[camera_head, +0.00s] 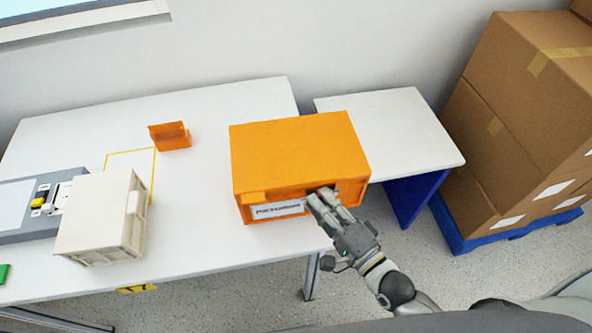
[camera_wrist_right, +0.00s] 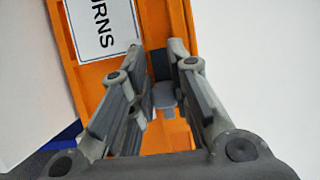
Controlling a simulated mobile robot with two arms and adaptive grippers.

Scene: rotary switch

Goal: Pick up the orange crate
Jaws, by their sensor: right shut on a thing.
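The orange crate (camera_head: 300,152) is a large box at the right end of the white table in the head view. It has a white label on its front, and letters ending in "RNS" show in the wrist view (camera_wrist_right: 103,28). My right gripper (camera_head: 322,197) is at the crate's front face, right of the label, and is shut on the crate. In the wrist view the fingers (camera_wrist_right: 163,75) reach the orange front wall on both sides. I cannot tell whether the crate's underside touches the table. My left gripper is not in view.
The white table (camera_head: 215,110) also holds a beige crate (camera_head: 95,215), a small orange holder (camera_head: 170,135) and a grey switch panel (camera_head: 50,200). A smaller white table (camera_head: 400,125) with a blue side stands to the right. Cardboard boxes (camera_head: 530,95) sit on a blue pallet (camera_head: 475,240).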

